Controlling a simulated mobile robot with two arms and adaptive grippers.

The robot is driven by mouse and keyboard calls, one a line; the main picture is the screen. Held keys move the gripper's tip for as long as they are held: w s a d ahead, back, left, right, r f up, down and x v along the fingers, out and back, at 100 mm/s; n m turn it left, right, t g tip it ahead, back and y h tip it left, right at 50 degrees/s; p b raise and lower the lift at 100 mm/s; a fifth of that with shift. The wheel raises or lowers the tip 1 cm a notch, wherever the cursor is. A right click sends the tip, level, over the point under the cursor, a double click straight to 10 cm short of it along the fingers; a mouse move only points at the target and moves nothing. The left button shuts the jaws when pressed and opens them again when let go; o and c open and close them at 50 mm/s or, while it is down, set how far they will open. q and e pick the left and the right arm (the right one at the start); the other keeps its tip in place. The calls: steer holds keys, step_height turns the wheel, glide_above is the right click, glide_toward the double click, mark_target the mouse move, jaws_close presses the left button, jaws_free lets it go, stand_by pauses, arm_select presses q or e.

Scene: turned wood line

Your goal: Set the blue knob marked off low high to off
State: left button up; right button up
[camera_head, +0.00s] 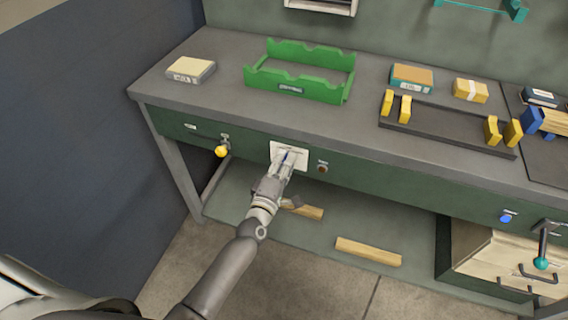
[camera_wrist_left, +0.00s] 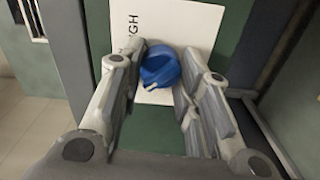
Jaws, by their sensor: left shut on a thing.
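The blue knob (camera_wrist_left: 158,68) sits on a white plate (camera_wrist_left: 198,28) on the front of the green bench. In the wrist view the letters "GH" show on the plate; the rest of the marking is hidden. In the head view the plate (camera_head: 277,147) is partly covered by my left gripper (camera_head: 284,162). My left gripper (camera_wrist_left: 163,62) has its fingers on both sides of the knob and is shut on it. Which mark the knob points to cannot be made out. My right gripper is not in view.
A yellow knob (camera_head: 221,151) is left of the plate and a brown button (camera_head: 322,168) is right of it. A green tray (camera_head: 300,88) stands on the bench top. Wooden blocks (camera_head: 368,251) lie below. A lever with a teal ball (camera_head: 541,263) is at far right.

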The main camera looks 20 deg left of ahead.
arm_select(q)
steer(key=o, duration=1)
steer(key=s, duration=1.2)
steer(key=shift+a, duration=0.2)
steer(key=shift+f, duration=0.1)
